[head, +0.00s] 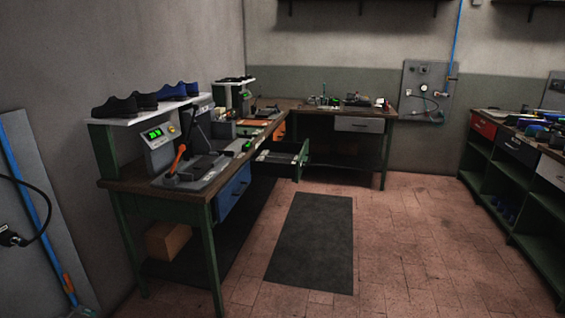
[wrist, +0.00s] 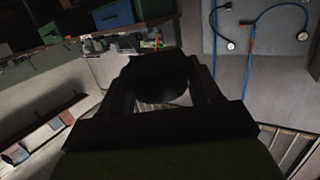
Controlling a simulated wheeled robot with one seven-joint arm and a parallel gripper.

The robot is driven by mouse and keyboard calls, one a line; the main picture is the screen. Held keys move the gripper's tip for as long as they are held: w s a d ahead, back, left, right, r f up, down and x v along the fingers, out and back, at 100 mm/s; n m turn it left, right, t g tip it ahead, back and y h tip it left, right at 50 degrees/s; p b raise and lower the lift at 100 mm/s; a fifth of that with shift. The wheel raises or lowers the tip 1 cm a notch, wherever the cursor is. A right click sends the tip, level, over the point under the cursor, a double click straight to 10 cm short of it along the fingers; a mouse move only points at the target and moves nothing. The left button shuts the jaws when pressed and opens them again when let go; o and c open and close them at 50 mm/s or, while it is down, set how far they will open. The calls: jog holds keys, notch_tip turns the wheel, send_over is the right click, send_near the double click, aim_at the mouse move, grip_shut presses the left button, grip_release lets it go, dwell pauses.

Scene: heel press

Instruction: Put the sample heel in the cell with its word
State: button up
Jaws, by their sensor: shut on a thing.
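My gripper (wrist: 160,90) shows in the wrist view, with its two dark fingers shut on a black, rounded piece (wrist: 158,72) that looks like the sample heel. The piece sits between the fingers, clear of any bench, and no marking or word on it can be read. Neither my gripper nor the held piece shows in the head view. No worded cell can be made out.
The left bench (head: 150,187) carries a press with a green display (head: 155,133) and an orange-handled lever (head: 177,160). Dark shoes (head: 115,107) stand on a shelf above. A dark mat (head: 312,243) lies on open tiled floor. Shelving with drawers (head: 482,127) stands at right.

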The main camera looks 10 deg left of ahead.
notch_tip(320, 180, up, 6)
jog(key=p, duration=0.5)
jog(key=shift+r+p, duration=0.15)
jog(key=shift+p, duration=0.2)
jog(key=shift+f+b, duration=0.3)
